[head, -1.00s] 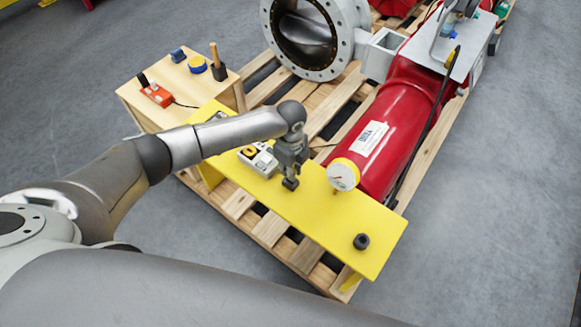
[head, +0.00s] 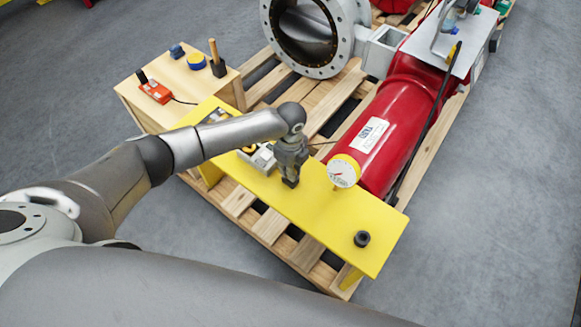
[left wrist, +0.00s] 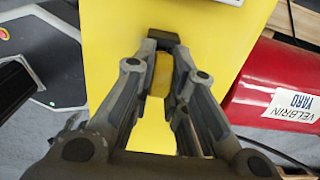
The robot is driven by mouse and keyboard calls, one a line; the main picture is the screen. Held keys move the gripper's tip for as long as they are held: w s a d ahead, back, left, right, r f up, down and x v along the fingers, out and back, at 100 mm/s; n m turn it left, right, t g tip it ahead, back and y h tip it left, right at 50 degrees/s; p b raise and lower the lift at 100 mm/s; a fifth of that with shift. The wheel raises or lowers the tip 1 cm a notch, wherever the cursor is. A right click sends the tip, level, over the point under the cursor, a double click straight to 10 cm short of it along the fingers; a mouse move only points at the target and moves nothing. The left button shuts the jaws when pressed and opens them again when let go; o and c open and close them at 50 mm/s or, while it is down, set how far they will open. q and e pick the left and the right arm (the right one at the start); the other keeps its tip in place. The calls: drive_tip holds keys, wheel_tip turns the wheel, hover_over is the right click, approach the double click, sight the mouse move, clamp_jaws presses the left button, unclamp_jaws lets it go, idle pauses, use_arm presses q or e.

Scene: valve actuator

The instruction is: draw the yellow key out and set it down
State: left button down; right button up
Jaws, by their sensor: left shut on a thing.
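My left gripper (head: 291,182) points down over the yellow bench plate (head: 325,230), to the right of a grey-white box (head: 264,160) with a yellow round part. The arm partly hides this box. In the left wrist view the gripper (left wrist: 162,50) is shut on the yellow key (left wrist: 161,75), a darker yellow piece between the fingers. A dark block shows at the fingertips. The key is apart from the box, of which only an edge shows at the top of that view. Whether the key touches the plate is unclear. My right gripper is not in view.
A dial gauge (head: 343,171) stands just right of the gripper, beside the red cylinder (head: 376,140). A black ring (head: 362,239) sits near the plate's right end. The plate between is clear. A wooden box (head: 170,88) at left bears an orange device and small items.

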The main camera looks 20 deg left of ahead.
use_arm(q)
drive_tip(key=shift+f, duration=0.55)
drive_tip(key=c, duration=1.4)
unclamp_jaws()
drive_tip(key=shift+o, duration=0.2)
drive_tip(key=shift+r, duration=0.1)
wheel_tip(320, 180, up, 12)
